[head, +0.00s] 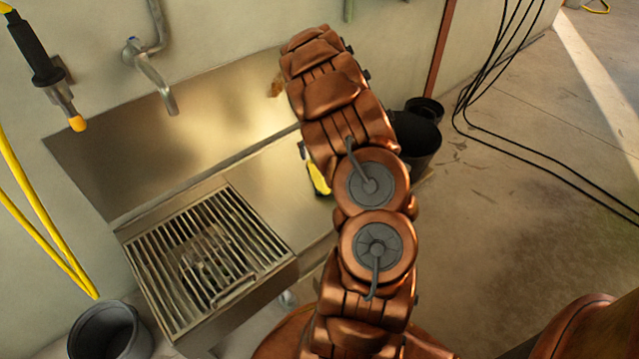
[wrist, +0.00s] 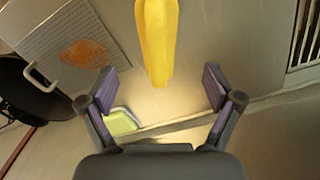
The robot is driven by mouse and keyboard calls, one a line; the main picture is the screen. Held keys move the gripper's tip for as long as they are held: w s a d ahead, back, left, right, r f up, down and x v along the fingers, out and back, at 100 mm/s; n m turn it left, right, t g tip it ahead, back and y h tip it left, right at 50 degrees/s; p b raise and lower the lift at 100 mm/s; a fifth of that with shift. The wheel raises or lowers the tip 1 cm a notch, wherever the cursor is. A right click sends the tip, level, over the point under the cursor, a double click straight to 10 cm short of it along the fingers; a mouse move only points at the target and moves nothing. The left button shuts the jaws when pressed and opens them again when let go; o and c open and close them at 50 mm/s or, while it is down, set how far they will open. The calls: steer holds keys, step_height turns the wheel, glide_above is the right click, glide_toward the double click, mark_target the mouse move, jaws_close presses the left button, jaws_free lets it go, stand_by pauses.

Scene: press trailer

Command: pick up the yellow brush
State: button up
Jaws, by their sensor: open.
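The yellow brush (wrist: 156,45) lies on the metal counter at the top middle of the wrist view. Its yellow handle points down the picture, and its far part is cut off by the top edge. In the head view, a yellow and black part of it (head: 318,177) shows beside my arm, which hides the rest. My gripper (wrist: 158,80) is open and empty in the wrist view. Its fingers are spread to the left and right of the handle's near end, with clear space on both sides. My gripper is hidden behind my arm in the head view.
A perforated tray (wrist: 50,35) with an orange-brown patch is on the left. A pale green piece (wrist: 122,121) lies near the left finger. A black bucket (head: 416,138) stands beyond the counter. The slatted grate (head: 205,255) and tap (head: 155,75) are left of my arm.

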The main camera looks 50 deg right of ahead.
steer(key=shift+w+d+f, duration=0.1)
steer(key=shift+d+f, duration=0.1)
steer(key=shift+f, duration=0.3)
steer(key=shift+w+d+f, duration=0.1)
steer(key=shift+d+f, duration=0.05)
steer(key=shift+f, duration=0.35)
steer(key=shift+f+b, duration=1.6)
steer(key=shift+f, duration=2.1)
steer(key=shift+c, duration=0.3)
steer(key=c, duration=1.4)
steer(key=shift+r, duration=0.1)
